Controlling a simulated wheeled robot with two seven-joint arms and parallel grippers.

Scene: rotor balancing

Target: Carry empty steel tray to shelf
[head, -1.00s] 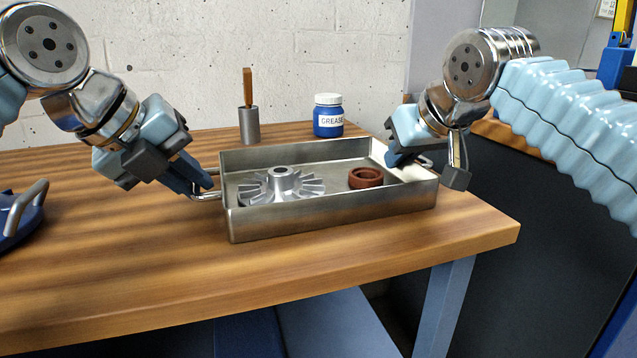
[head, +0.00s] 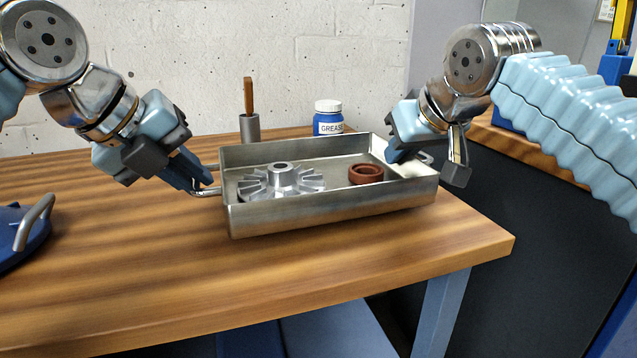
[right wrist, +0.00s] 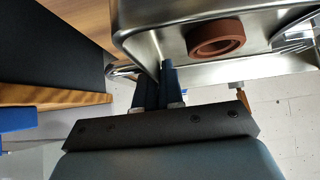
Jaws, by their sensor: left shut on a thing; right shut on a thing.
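The steel tray (head: 330,216) is not empty: a grey finned rotor (head: 281,181) and a red-brown ring (head: 366,174) lie in it. My left gripper (head: 206,188) is shut on the tray's left handle. The tray looks level, seemingly just above the wooden bench. Its underside is hidden. I cannot pick out the shelf for certain.
A grease jar (head: 328,118) and a metal holder (head: 249,128) with a wooden-handled tool stand behind the tray. A blue handled object (head: 20,238) is at the left edge. The bench top (head: 120,270) is clear in front.

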